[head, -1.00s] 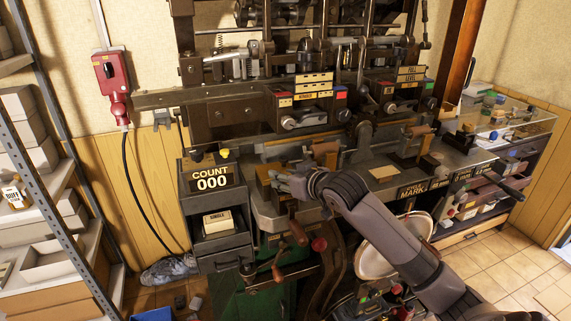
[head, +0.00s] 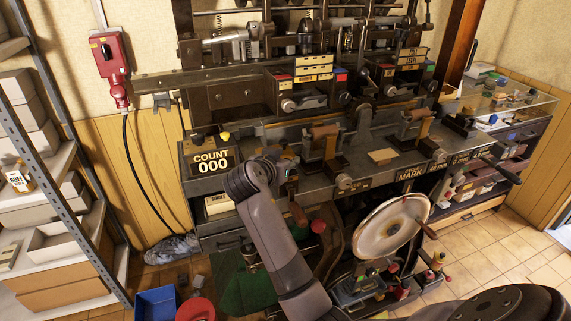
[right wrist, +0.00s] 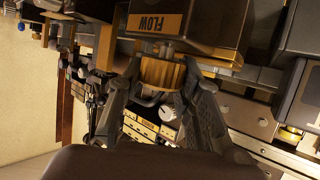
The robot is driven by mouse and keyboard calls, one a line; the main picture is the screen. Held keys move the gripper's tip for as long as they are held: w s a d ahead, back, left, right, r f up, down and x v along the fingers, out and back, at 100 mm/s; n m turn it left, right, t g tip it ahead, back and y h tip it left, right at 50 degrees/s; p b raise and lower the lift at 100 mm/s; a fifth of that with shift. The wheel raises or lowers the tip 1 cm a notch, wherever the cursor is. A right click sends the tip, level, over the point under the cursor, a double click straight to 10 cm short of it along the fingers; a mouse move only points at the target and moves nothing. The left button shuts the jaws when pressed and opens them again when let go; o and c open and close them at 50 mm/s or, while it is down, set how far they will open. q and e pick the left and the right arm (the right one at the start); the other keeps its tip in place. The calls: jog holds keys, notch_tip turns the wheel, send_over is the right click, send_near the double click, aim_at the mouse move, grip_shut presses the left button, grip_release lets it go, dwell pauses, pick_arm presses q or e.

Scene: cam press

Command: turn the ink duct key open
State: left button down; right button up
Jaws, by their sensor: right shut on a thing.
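The ink duct key appears to be the ribbed brass knob (right wrist: 160,73) under a dark box labelled FLOW (right wrist: 160,22), upside down in the right wrist view. My right gripper (right wrist: 162,88) has one finger on each side of this knob and is shut on it. In the head view my right arm rises from the bottom to a bent wrist by the COUNT 000 sign (head: 212,161). The right gripper (head: 288,172) is mostly hidden there behind the wrist, and the knob cannot be made out. My left gripper is not in view.
A dial with a white face (right wrist: 168,112) lies beyond the fingers in the wrist view. The round ink disc (head: 378,240) stands right of my arm. A blue bin (head: 156,304) and a red bucket (head: 195,311) are on the floor. Metal shelving (head: 60,215) stands at the left.

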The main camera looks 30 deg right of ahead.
jog(key=m+g+b, duration=0.1)
jog(key=m+g+h+b, duration=0.1)
jog(key=g, duration=0.1)
jog(key=m+g+h+b, duration=0.1)
jog(key=m+b, duration=0.1)
jog(key=shift+f, duration=0.3)
jog(key=shift+r+m+g+b, duration=0.15)
jog(key=shift+m+g+b, duration=1.15)
jog(key=shift+g, duration=0.4)
jog(key=o, duration=1.2)
jog(key=shift+r, duration=0.1)
jog(key=shift+h, duration=0.3)
